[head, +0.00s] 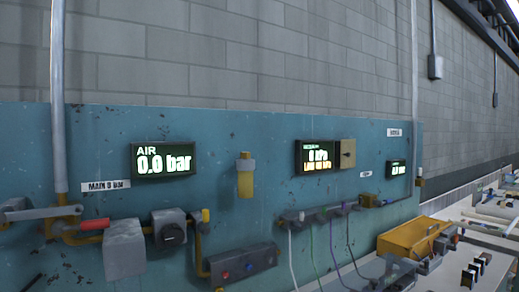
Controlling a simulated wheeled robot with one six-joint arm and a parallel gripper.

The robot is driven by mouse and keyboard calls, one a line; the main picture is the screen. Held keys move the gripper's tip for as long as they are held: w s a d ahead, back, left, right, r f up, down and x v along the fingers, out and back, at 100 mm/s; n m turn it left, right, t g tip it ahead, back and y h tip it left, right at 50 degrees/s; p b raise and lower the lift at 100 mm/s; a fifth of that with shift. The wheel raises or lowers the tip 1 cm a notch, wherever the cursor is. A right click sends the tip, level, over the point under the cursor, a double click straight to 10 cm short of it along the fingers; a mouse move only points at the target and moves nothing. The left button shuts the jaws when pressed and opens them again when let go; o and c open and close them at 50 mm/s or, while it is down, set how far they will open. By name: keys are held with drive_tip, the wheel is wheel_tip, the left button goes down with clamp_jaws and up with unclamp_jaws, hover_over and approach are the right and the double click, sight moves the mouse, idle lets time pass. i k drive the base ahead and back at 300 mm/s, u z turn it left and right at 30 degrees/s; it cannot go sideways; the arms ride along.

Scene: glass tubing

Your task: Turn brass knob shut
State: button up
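No part in the head view is clearly a brass knob. Small brass-coloured parts show on the teal wall panel (220,120). One is an upright yellow-brass fitting (245,180) at the middle. Another is a small yellow cap (206,215) on the pipe beside a grey box with a black rotary knob (172,233). A tan box with a dark knob (347,153) sits right of the middle display. I cannot tell which part is the task's knob or how far any is turned. My gripper is not in view.
A red-handled valve (95,224) is at lower left. Thin hoses hang from a grey manifold (318,213). A yellow box (408,238) and a cluttered bench are at right.

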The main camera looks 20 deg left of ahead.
sight(243, 155)
drive_tip(key=u, duration=0.35)
drive_tip(key=i, duration=0.7)
drive_tip(key=u, duration=0.55)
